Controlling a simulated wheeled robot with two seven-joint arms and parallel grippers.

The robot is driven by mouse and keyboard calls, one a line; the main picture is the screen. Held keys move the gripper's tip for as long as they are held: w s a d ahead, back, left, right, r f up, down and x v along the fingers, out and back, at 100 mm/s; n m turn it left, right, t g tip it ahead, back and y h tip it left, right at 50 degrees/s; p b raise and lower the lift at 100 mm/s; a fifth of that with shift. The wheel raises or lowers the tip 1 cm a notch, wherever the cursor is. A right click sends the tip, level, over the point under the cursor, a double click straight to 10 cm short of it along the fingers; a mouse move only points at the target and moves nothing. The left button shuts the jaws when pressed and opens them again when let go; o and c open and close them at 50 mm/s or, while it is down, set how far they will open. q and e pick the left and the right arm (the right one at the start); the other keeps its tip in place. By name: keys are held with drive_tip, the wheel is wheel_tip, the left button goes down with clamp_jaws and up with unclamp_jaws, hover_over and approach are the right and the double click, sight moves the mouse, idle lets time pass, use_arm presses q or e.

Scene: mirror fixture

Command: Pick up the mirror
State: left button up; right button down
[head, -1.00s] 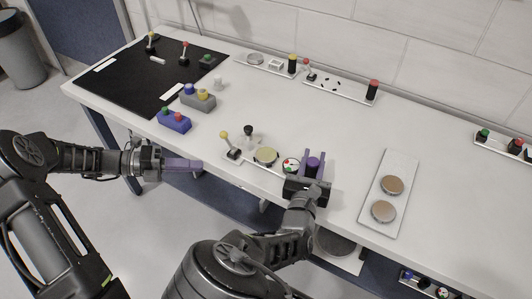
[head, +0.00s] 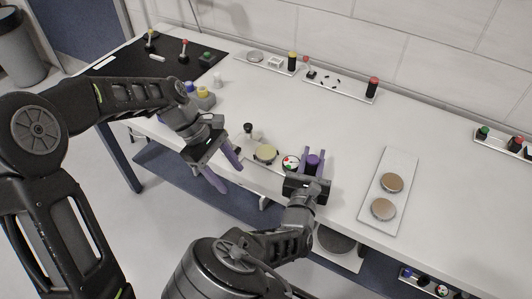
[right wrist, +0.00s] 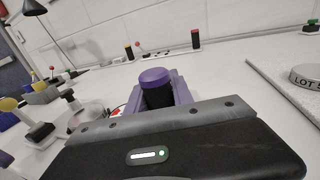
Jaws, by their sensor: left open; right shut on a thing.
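No thing in view is plainly a mirror, and I cannot tell which one it is. My right gripper (head: 313,156) is shut on a dark knob with a purple top (head: 313,162) at the front of the white table. The knob stands upright between the purple fingers in the right wrist view (right wrist: 155,88). My left gripper (head: 233,179) is open and empty. Its purple fingers point down and right by the table's front edge, left of a round tan-topped piece (head: 265,153). The left arm hides part of the table's left end.
A white board with two brownish discs (head: 365,206) lies right of the right gripper. Panels with knobs (head: 341,89) line the wall. A black mat (head: 130,62) and a grey block (head: 205,102) are at the left. The middle of the white table (head: 330,125) is clear.

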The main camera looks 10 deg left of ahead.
use_arm(q)
drive_tip(key=shift+o, duration=0.6)
drive_tip(key=w+d+r+m+t+y, duration=0.2)
drive_tip(key=w+d+r+m+y, duration=0.1)
drive_tip(key=m, duration=0.6)
drive_tip(key=shift+r+t, duration=0.3)
drive_tip(key=shift+r, duration=0.35)
use_arm(e)
drive_tip(key=shift+f, duration=0.25)
use_arm(q)
drive_tip(key=w+d+r+m+t+y, duration=0.1)
drive_tip(key=w+d+r+m+t, duration=0.1)
drive_tip(key=m, duration=0.6)
wheel_tip(320, 180, up, 4)
drive_tip(key=shift+w+d+f+t, duration=0.2)
drive_tip(key=shift+w+d+t, duration=0.3)
drive_tip(key=shift+d, duration=0.45)
drive_tip(key=shift+s+f, duration=0.1)
approach(266, 152)
drive_tip(key=shift+x, duration=1.45)
drive_tip(key=shift+x, duration=2.6)
